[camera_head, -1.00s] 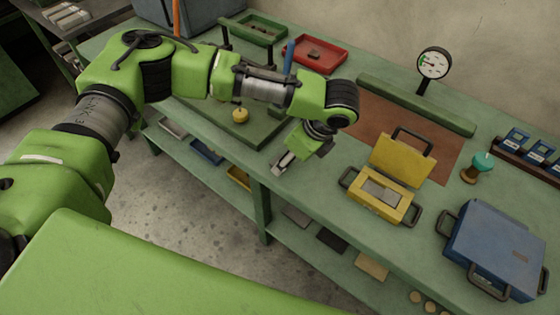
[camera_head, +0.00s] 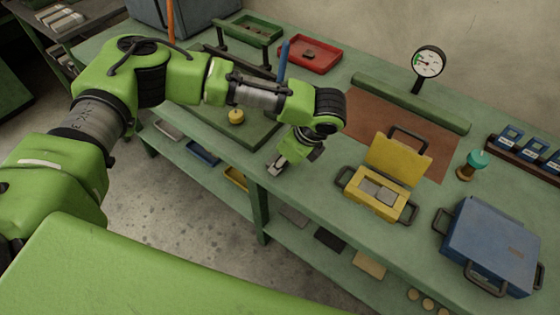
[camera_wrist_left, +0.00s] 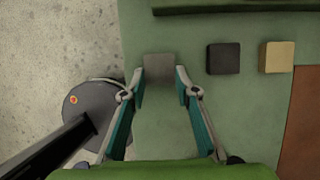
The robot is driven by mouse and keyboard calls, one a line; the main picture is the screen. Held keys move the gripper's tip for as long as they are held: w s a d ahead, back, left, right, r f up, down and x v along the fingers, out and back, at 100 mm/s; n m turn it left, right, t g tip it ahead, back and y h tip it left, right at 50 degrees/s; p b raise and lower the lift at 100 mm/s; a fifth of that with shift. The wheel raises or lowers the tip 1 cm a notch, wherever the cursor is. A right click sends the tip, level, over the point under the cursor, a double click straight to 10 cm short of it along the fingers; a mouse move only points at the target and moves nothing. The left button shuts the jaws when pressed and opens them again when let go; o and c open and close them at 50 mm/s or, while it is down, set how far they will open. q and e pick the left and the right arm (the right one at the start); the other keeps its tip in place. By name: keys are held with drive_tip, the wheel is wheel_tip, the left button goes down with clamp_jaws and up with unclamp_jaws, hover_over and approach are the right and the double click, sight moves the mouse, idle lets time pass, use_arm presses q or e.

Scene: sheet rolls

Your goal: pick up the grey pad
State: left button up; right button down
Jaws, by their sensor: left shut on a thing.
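The grey pad (camera_wrist_left: 159,69) is a small flat square between the fingertips of my left gripper (camera_wrist_left: 160,78) in the left wrist view. The gripper is shut on it, with a finger at its left and right sides. I cannot tell whether the pad is clear of the green bench top. In the head view my left gripper (camera_head: 277,163) points down at the bench's front edge, and the pad cannot be made out clearly there. My right gripper is not in view.
A black pad (camera_wrist_left: 223,58) and a tan pad (camera_wrist_left: 276,57) lie in line to the right in the wrist view, before a brown mat (camera_head: 432,158). An open yellow case (camera_head: 402,209), a blue case (camera_head: 492,245) and a dial gauge (camera_head: 429,62) stand on the bench.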

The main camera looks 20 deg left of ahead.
use_arm(q)
drive_tip(key=shift+r, duration=0.7)
drive_tip(key=s+d+r+b, duration=0.1)
drive_tip(key=s+d+r, duration=0.8)
drive_tip(key=d+r, duration=0.1)
drive_tip(key=shift+b+v, duration=0.35)
drive_tip(key=shift+v, duration=0.55)
drive_tip(key=shift+w+f, duration=0.1)
drive_tip(key=shift+w, duration=0.1)
